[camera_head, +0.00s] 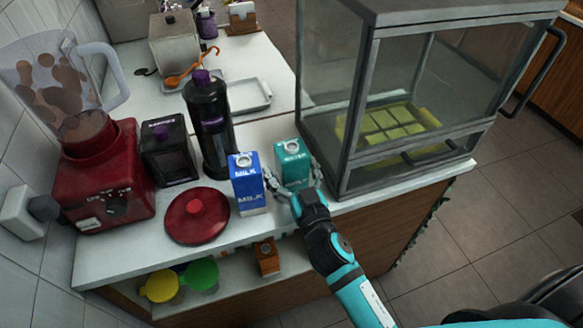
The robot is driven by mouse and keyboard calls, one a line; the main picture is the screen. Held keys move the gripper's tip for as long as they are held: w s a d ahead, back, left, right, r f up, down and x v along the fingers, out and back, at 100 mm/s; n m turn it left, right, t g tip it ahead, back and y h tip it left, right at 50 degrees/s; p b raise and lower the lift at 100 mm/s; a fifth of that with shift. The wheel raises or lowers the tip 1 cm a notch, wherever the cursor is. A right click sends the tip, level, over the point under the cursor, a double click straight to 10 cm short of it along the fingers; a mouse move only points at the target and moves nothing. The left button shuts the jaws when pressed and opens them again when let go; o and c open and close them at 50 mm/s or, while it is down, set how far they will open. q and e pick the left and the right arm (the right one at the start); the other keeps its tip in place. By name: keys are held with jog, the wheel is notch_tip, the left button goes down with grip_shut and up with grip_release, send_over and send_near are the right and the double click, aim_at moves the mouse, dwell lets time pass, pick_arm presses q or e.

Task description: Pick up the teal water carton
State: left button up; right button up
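The teal water carton (292,158) stands upright on the white counter, just left of the glass case. My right gripper (293,181) comes in from the lower right, low at the front of the carton. Its two fingers are spread, one on each side of the carton's lower part. The carton's base is partly hidden by the gripper, and whether the fingers touch it is unclear. The carton does not look lifted or tilted. My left gripper is not in view.
A blue milk carton (246,184) stands close to the left finger. A glass case (355,110) stands close on the right. A black bottle (210,130), a red lid (197,216), a black box (169,151) and a red blender (100,185) stand farther left. A tray (262,104) lies behind.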

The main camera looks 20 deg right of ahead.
jog(key=shift+c, duration=0.2)
jog(key=c, duration=1.3)
jog(key=shift+w+r, duration=0.1)
jog(key=shift+r, duration=0.05)
jog(key=shift+c, duration=0.7)
